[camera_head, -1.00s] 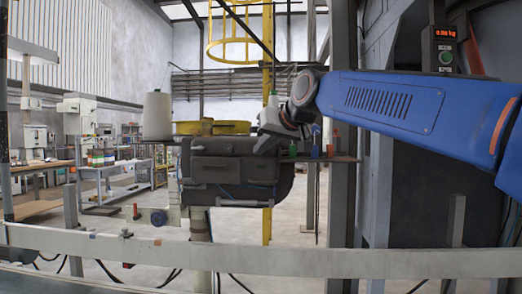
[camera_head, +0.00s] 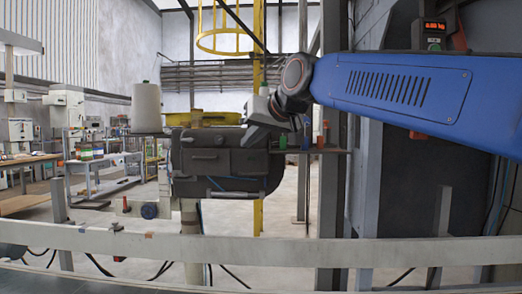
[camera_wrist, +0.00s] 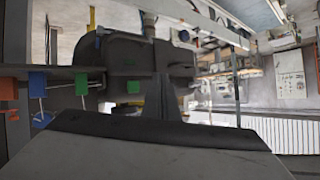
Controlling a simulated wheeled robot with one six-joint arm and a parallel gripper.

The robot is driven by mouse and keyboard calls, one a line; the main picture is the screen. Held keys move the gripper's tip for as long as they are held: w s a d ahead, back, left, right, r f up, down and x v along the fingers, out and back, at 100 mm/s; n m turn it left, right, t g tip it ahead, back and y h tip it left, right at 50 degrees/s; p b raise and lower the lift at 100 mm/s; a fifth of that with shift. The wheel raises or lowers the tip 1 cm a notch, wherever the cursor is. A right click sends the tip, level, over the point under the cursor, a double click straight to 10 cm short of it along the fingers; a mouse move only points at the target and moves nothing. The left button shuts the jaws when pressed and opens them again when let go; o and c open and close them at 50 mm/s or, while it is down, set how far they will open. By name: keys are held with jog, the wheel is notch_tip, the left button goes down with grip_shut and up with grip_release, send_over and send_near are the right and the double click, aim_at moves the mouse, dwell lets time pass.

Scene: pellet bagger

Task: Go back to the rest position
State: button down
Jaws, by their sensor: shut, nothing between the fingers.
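My gripper (camera_head: 250,136) is in the head view at the end of my blue arm, in front of the upper right part of a dark grey machine head (camera_head: 220,165). It is shut and holds nothing. In the wrist view my gripper's dark fingers (camera_wrist: 165,98) are together, pointing toward the dark machine (camera_wrist: 130,60); no object is between them. I cannot tell the exact gap between fingers and machine.
A pale rail (camera_head: 200,246) crosses the front. A display box (camera_head: 434,35) hangs upper right.

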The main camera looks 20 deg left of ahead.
jog(key=s+d+f+m+h, duration=0.1)
jog(key=d+f+h, duration=0.1)
jog(key=d+f, duration=0.65)
jog(key=s+d+f+m+h, duration=0.1)
jog(key=s+d+f+h, duration=0.15)
jog(key=d, duration=1.05)
jog(key=s+d+f+m+h, duration=0.1)
jog(key=d+f+m, duration=0.1)
jog(key=d+f, duration=0.7)
jog(key=s+d+f+m+g+h, duration=0.3)
jog(key=s+d+f+h, duration=0.1)
jog(key=s+d+f, duration=1.8)
notch_tip(320, 180, down, 3)
jog(key=shift+s+d+f+m, duration=0.15)
jog(key=shift+s+d+m, duration=0.15)
jog(key=shift+d, duration=0.25)
